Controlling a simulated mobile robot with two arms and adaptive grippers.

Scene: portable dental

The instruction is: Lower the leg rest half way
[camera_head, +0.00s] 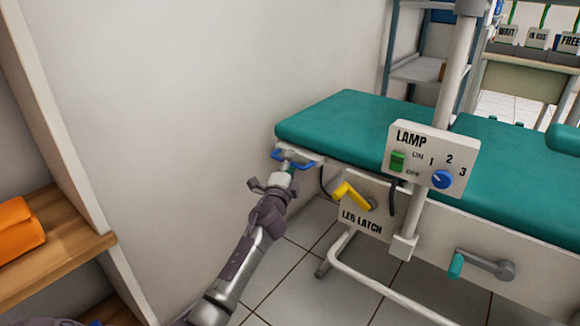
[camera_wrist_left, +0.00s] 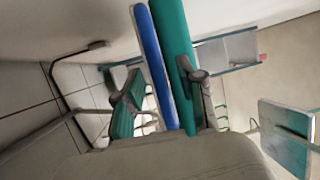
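The leg rest (camera_head: 345,120) is the teal padded end section of the couch in the head view, and it looks about level. A blue handle (camera_head: 279,154) is at its near end. My left gripper (camera_head: 274,177) is just below this handle, with its fingers spread apart. In the left wrist view the blue handle bar (camera_wrist_left: 155,60) runs between my spread fingers, with teal padding beside it. I cannot tell whether they touch the bar. A yellow lever (camera_head: 352,196) sits on the panel labelled LEG LATCH (camera_head: 361,222). My right gripper is out of view.
A lamp post with a LAMP control box (camera_head: 433,158) stands in front of the couch. A teal-handled crank (camera_head: 484,265) is on the couch side. A wooden shelf (camera_head: 60,255) with an orange item is at left. Wall stands behind; tiled floor shows below.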

